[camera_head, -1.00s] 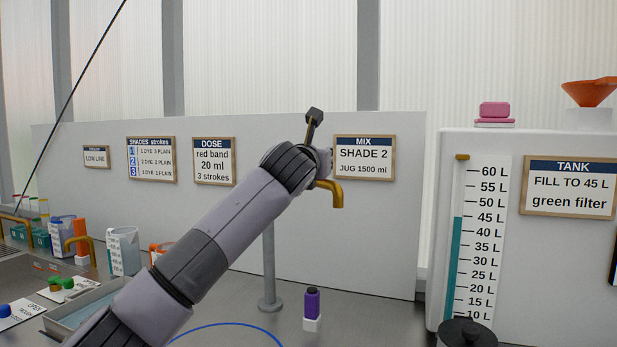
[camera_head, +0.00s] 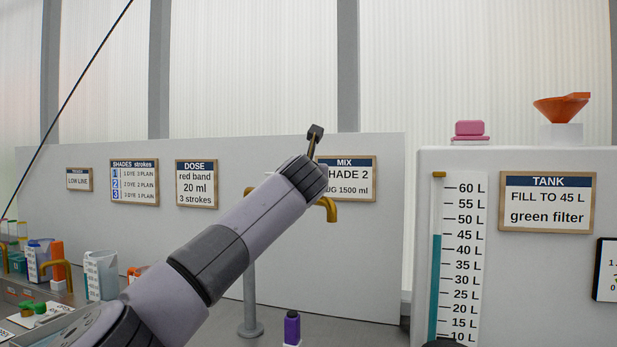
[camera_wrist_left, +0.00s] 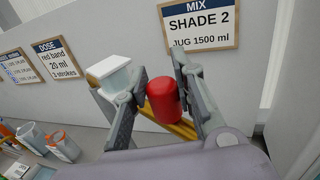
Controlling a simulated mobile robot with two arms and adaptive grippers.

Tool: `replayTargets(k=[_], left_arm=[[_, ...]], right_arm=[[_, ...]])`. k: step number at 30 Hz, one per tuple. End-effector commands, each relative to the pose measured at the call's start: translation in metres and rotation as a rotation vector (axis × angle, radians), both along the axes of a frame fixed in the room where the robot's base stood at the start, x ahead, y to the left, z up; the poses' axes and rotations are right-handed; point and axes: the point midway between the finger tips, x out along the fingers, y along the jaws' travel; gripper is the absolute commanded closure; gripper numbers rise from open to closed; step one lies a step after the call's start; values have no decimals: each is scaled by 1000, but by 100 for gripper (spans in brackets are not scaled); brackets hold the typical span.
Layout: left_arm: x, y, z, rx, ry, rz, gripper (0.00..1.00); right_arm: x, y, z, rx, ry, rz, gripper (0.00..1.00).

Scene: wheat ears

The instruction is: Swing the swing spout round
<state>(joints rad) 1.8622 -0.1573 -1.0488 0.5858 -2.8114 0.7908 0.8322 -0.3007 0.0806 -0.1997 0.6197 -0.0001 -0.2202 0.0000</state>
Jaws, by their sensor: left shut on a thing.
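The brass swing spout (camera_head: 328,210) shows in the head view with its bent outlet just right of my left arm's end, below the MIX sign. A short brass piece (camera_head: 248,191) shows left of the arm; the arm hides what lies between. The grey post (camera_head: 250,300) stands below. In the left wrist view, my left gripper (camera_wrist_left: 160,75) is shut on the red knob (camera_wrist_left: 165,100), one finger on each side of it. A yellow bar (camera_wrist_left: 183,129) runs beneath the knob. In the head view the fingers are mostly hidden. My right gripper is not in view.
A white block (camera_wrist_left: 108,72) is beside the left finger in the wrist view. The panel with the MIX sign (camera_head: 347,163) is behind. The white tank (camera_head: 550,260) is right; jugs (camera_head: 100,275) are left.

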Motion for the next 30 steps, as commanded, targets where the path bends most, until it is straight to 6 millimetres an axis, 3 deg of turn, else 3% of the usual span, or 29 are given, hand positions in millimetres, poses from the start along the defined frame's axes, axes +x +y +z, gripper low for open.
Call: replayTargets(k=[7, 8, 16, 30], left_arm=[[1, 2, 0, 1, 1, 3, 100], [1, 2, 0, 1, 1, 3, 74], [0, 1, 0, 1, 0, 2, 56], [-4, 1, 0, 1, -1, -1, 54]], right_arm=[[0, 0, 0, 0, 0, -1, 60], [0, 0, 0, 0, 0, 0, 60], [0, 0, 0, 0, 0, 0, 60], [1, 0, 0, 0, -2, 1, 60]])
